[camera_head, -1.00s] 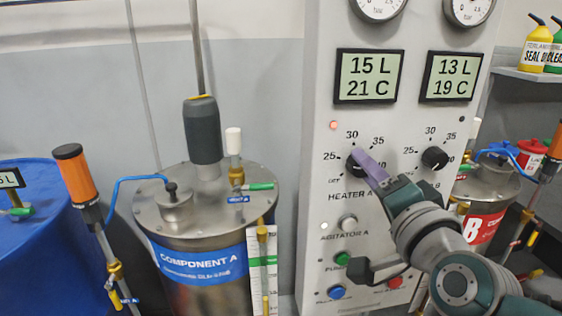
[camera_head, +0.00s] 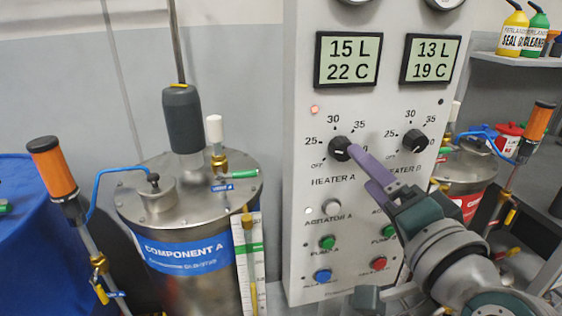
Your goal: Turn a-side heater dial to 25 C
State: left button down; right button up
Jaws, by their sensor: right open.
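The heater A dial (camera_head: 338,148) is a black knob on the grey panel, ringed by marks OFF, 25, 30, 35. I cannot tell clearly which mark its pointer faces. My right gripper (camera_head: 355,154) has purple fingers that reach in from the lower right. The jaws are open. The A-side display (camera_head: 347,60) reads 15 L and 22 C. A red lamp (camera_head: 315,110) glows above the dial. My left gripper is not in view.
The heater B dial (camera_head: 415,141) sits close to the right, under a display (camera_head: 430,60) reading 13 L and 19 C. The component A tank (camera_head: 190,215) stands left of the panel.

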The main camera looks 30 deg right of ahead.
jog(key=v, duration=0.3)
jog(key=shift+s+a, duration=0.1)
jog(key=shift+s, duration=0.3)
jog(key=s+a+f+n+g+y, duration=0.3)
jog(key=a+f+n+g+y, duration=0.25)
jog(key=a+n, duration=0.5)
jog(key=s+d+f+n+g+h, duration=0.1)
jog(key=s+d+n+g, duration=0.1)
jog(key=s+n+g, duration=0.9)
notch_tip(320, 180, up, 34)
jog(key=s+m+t+p, duration=0.2)
jog(key=m+p, duration=0.3)
jog(key=p, duration=2.9)
jog(key=shift+s+f, duration=0.2)
jog(key=shift+f, duration=0.05)
